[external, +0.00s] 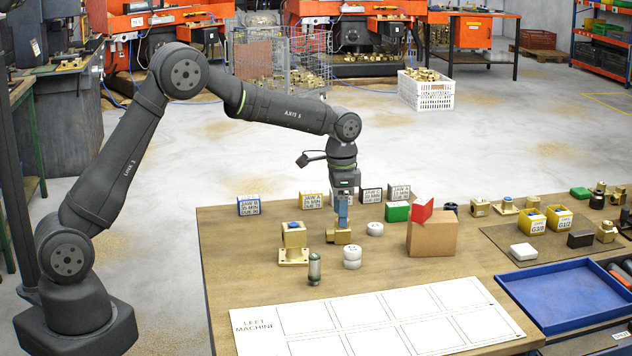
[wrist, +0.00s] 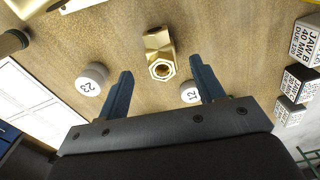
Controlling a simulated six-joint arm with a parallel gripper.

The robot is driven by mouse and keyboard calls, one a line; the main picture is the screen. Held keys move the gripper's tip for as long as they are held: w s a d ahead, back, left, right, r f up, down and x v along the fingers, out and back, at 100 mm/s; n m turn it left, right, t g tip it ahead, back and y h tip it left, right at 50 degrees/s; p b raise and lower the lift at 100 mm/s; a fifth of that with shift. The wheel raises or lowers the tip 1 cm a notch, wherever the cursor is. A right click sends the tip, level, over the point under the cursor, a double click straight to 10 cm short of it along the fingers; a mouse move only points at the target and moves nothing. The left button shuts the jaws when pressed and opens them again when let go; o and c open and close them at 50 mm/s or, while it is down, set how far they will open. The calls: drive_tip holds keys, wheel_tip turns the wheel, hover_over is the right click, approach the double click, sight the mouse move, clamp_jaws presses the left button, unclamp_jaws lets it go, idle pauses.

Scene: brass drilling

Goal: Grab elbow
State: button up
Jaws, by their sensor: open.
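The brass elbow (external: 341,236) sits on the wooden table directly below my gripper (external: 342,212). In the wrist view the elbow (wrist: 159,54) shows a round threaded opening facing the camera, with its body running away behind it. My gripper is open, its two blue fingers (wrist: 161,72) spread to the left and right of the elbow with gaps on both sides. In the external view the fingers overlap the elbow's top, and I cannot tell how far down they reach beside it.
White numbered pucks (external: 352,252) (external: 375,228) stand close to the elbow. A cardboard box (external: 432,236) stands right, labelled blocks (external: 312,201) behind. A white layout sheet (external: 375,318) lies in front.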

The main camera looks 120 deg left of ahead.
sight(338, 231)
drive_tip(key=shift+s+f, duration=0.1)
drive_tip(key=shift+f, duration=1.75)
clamp_jaws()
drive_tip(key=shift+r, duration=0.15)
